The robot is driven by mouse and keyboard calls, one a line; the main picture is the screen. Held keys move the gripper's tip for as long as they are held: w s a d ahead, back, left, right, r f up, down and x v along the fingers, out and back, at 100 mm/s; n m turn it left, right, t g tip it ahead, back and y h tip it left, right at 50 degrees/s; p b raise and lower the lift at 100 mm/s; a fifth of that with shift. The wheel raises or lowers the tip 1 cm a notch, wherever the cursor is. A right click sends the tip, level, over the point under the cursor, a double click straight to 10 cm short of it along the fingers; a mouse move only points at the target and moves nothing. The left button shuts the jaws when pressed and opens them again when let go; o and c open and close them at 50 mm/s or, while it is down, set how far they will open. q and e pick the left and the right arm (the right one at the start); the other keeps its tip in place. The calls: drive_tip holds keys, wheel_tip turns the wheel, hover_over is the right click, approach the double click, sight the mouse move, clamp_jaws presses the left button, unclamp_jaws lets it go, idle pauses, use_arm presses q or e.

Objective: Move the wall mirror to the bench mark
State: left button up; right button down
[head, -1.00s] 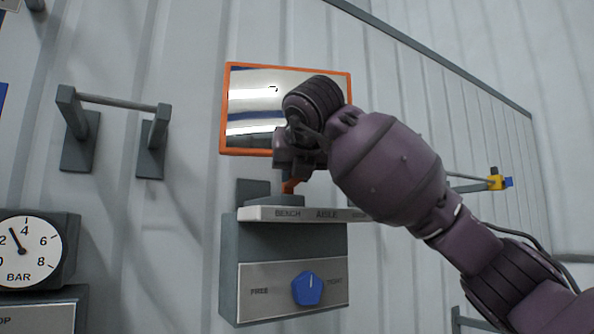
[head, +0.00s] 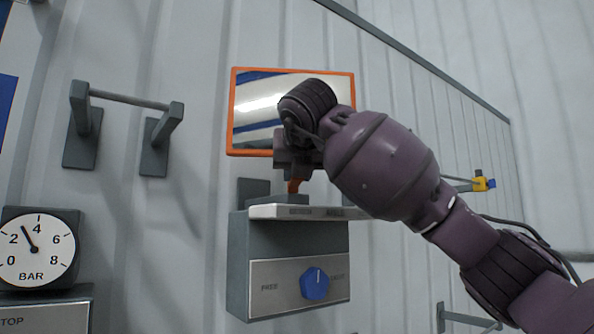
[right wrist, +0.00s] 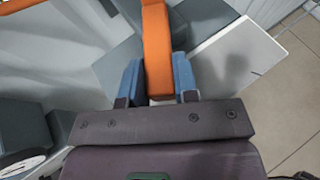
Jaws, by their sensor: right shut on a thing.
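The wall mirror (head: 250,95), with an orange frame, stands above a grey wall bracket in the head view. Its orange handle (right wrist: 157,40) runs between the blue fingers of my right gripper (right wrist: 158,78) in the right wrist view. In the head view my right gripper (head: 294,168) is in front of the mirror's lower edge, shut on that handle. My right arm hides the mirror's lower right part. The pale plate (head: 270,212) below carries the words BENCH and AISLE; the arm covers its right end. My left gripper is not in view.
A blue knob (head: 315,284) sits on the bracket between the words FREE and, less legibly, TIGHT. A grey rail (head: 128,99) sticks out of the wall at left, above a pressure gauge (head: 38,248).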

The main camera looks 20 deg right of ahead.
drive_tip(key=shift+r, duration=0.1)
drive_tip(key=c, duration=0.9)
unclamp_jaws()
drive_tip(key=b+v, duration=0.2)
drive_tip(key=v, duration=0.8)
drive_tip(key=shift+s+a+r, duration=0.1)
drive_tip(key=shift+s, duration=0.3)
